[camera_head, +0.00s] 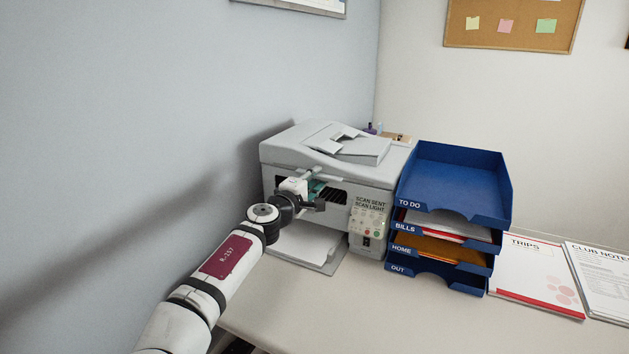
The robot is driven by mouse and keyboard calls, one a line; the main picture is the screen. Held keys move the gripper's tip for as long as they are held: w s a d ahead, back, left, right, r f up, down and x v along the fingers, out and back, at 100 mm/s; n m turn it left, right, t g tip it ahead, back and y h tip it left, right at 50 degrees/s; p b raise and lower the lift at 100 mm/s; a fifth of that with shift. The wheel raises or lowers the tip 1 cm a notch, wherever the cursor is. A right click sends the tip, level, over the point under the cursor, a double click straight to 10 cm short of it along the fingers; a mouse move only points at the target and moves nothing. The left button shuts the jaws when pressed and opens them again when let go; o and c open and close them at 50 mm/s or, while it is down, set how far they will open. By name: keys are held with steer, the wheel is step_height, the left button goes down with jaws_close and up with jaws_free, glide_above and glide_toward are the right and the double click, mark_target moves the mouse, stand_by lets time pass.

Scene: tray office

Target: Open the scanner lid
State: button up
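The scanner (335,215) is a light grey machine at the back left of the desk, against the wall. Its lid (290,148) lies shut on top, with a sloped paper feeder on it. My gripper (322,190) is at the scanner's front, just below the lid's front edge. It looks close to the lid, but I cannot tell whether they touch. The fingers are small and partly hidden by my wrist, so their opening does not show clearly. The control panel (367,220) with small buttons is to the right of my gripper.
Blue stacked letter trays (450,175) stand close to the scanner's right side. A paper output tray (325,262) juts out below the scanner. Papers headed TRIPS (535,270) lie farther right. The front of the desk (370,315) is clear.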

jaws_close()
steer(key=shift+r, duration=0.15)
